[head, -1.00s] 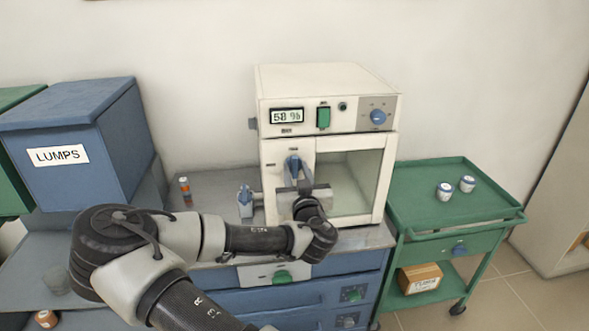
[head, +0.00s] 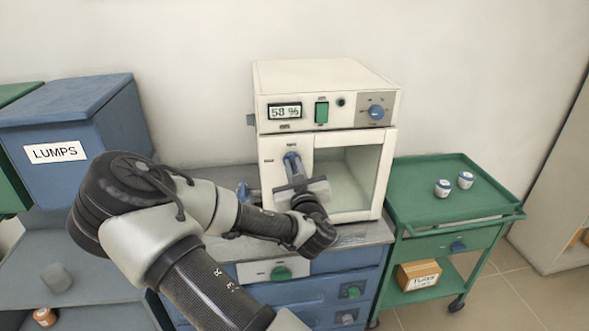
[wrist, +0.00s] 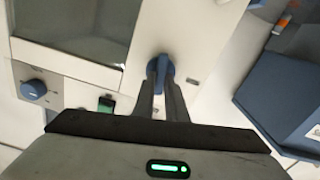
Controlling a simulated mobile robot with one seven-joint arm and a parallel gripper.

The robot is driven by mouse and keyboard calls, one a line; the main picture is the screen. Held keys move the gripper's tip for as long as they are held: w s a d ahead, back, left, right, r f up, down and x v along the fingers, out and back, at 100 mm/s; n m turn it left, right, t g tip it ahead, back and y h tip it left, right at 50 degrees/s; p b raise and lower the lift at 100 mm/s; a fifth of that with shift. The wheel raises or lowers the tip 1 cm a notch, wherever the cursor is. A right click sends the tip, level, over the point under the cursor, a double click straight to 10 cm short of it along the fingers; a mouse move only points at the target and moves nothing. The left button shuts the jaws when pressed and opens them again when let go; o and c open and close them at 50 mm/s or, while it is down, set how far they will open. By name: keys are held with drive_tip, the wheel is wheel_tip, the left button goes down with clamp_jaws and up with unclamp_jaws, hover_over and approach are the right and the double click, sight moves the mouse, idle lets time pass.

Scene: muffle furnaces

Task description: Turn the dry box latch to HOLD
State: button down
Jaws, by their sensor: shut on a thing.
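The dry box (head: 326,95) is a cream cabinet with a glass door and a display reading 58 %. Its blue latch (head: 292,163) is on the panel left of the glass, and it also shows in the wrist view (wrist: 161,68). My gripper (head: 294,176) is in front of that panel. In the wrist view its two fingers (wrist: 161,82) are shut on the blue latch. The fingers hide part of the latch, and the small labels around it are too small to read.
A blue bin marked LUMPS (head: 75,125) stands at the left. A green cart (head: 420,190) with two small jars (head: 442,188) stands at the right. The dry box sits on a grey counter (head: 365,234) above blue drawers. A blue knob (head: 376,112) is at the box's upper right.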

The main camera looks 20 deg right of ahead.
drive_tip(key=n+b, duration=0.1)
drive_tip(key=n, duration=0.3)
drive_tip(key=shift+w+a, duration=0.1)
drive_tip(key=shift+a, duration=0.05)
drive_tip(key=shift+a+f+n+b, duration=0.15)
drive_tip(key=shift+n+b, duration=0.4)
drive_tip(key=shift+n, duration=2.3)
drive_tip(key=shift+d+f+n+b, duration=0.1)
drive_tip(key=shift+n+b, duration=0.4)
drive_tip(key=shift+n, duration=2.35)
drive_tip(key=c, duration=1.8)
unclamp_jaws()
drive_tip(key=shift+a+f, duration=0.1)
drive_tip(key=shift+f, duration=0.05)
